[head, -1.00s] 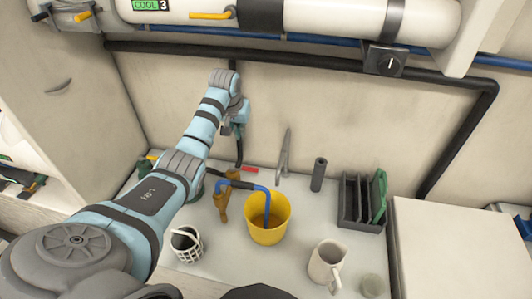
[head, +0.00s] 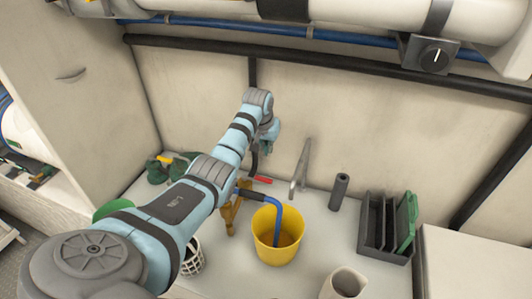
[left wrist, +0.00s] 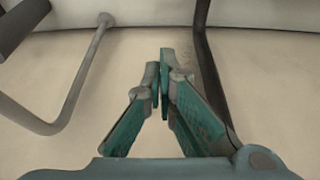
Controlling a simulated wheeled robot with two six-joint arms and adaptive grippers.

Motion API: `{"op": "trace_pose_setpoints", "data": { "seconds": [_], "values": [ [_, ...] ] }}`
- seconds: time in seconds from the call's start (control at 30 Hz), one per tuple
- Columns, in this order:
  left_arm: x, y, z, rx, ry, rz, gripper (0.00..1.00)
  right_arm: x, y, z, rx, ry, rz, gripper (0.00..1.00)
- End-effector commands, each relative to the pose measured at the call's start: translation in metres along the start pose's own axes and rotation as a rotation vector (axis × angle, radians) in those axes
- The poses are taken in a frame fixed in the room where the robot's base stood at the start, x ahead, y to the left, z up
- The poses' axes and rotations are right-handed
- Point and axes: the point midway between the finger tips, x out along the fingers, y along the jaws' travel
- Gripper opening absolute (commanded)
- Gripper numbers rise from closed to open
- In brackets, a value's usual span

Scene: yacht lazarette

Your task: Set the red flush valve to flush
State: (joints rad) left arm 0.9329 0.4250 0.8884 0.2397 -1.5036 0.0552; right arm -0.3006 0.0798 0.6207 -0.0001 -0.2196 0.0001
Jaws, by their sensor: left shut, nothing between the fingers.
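A small red handle (head: 263,180), which looks like the flush valve's, lies at the foot of the back wall, near the lower end of a dark pipe (head: 253,72). Its exact setting is too small to tell. My left gripper (head: 268,148) is in front of the back wall, above the red handle and apart from it. In the left wrist view its teal fingers (left wrist: 162,80) are closed together with nothing between them. That view shows a dark pipe (left wrist: 207,70) just right of the fingers and a grey bent tube (left wrist: 85,80) to the left; no red shows there. My right gripper is out of view.
A yellow bucket (head: 268,241) with a blue hose (head: 277,207) stands on the counter. Behind it are a grey tap-like tube (head: 300,166) and a dark cylinder (head: 339,191). A dark rack (head: 372,245), a mug (head: 345,284) and a white basket (head: 193,262) stand around it.

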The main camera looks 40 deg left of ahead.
Motion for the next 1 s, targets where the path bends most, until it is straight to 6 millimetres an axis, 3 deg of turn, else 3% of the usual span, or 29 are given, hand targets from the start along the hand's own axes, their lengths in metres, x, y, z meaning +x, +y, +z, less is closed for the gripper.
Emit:
{"op": "trace_pose_setpoints", "data": {
  "seconds": [0.2, 0.4, 0.6, 0.8, 1.0],
  "values": [
    [0.050, -0.001, 0.003, -0.004, -0.002, 0.001, 0.00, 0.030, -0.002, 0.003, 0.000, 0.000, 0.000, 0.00],
    [0.083, -0.002, 0.004, -0.004, -0.001, 0.000, 0.00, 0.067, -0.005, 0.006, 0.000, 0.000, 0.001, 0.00],
    [0.068, -0.004, 0.019, -0.001, 0.000, -0.005, 0.00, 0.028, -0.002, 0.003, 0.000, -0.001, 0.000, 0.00],
    [0.068, -0.003, 0.037, -0.003, 0.001, -0.004, 0.00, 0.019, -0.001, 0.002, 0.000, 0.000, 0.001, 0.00],
    [0.069, -0.003, 0.041, -0.004, 0.000, -0.002, 0.00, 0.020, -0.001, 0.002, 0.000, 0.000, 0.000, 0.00]
  ]
}}
